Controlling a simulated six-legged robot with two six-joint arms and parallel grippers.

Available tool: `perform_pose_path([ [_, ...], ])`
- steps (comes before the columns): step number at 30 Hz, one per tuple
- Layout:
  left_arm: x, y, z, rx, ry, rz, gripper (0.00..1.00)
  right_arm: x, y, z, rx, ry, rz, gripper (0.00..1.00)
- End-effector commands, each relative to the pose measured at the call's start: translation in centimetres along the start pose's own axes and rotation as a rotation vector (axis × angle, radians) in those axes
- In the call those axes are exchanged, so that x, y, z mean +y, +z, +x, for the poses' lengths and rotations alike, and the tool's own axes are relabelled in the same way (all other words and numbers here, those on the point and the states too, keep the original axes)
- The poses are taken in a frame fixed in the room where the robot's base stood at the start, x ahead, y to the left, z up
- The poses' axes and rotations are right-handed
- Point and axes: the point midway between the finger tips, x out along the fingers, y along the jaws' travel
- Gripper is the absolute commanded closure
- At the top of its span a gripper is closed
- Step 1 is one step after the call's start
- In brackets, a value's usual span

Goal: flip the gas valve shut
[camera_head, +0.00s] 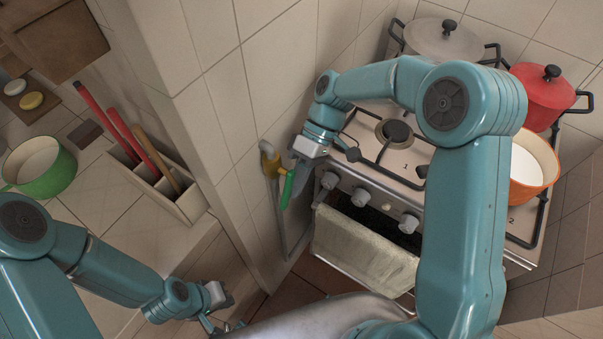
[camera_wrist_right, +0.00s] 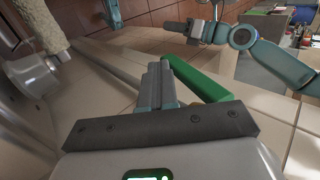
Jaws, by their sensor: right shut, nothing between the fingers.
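The gas valve (camera_head: 269,160) has a yellow body on a pipe along the tiled wall, left of the stove. Its green handle (camera_head: 287,190) points down in the head view, slanting slightly from the pipe. In the right wrist view the green handle (camera_wrist_right: 205,84) lies right beside my fingers. My right gripper (camera_head: 295,168) is shut and empty, with its fingers (camera_wrist_right: 159,82) close to the handle; I cannot tell whether they touch it. My left gripper (camera_head: 222,320) is low in the head view, away from the valve, and its jaws are unclear.
The stove (camera_head: 400,165) with knobs stands right of the valve. It carries a grey-lidded pot (camera_head: 440,38), a red pot (camera_head: 543,98) and an orange pot (camera_head: 530,165). A towel (camera_head: 365,250) hangs at its front. A utensil holder (camera_head: 180,200) and green pot (camera_head: 45,170) stand left of the wall.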

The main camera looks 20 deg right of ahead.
Motion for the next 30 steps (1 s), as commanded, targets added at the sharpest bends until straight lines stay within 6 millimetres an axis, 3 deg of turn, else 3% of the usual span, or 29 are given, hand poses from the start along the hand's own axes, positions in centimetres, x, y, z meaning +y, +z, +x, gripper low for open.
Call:
perform_pose_path([
  [12,-0.8,0.0,2.3,0.000,0.000,0.000,1.00,-1.1,0.0,1.9,0.000,-0.393,0.000,1.00],
  [22,-1.3,-0.1,3.5,0.000,0.000,0.000,1.00,-2.6,0.0,2.5,0.000,-0.435,-0.001,1.00],
  [30,-1.5,-0.1,4.2,0.000,0.000,0.000,1.00,-3.5,0.0,2.8,-0.001,-0.587,0.000,1.00],
])
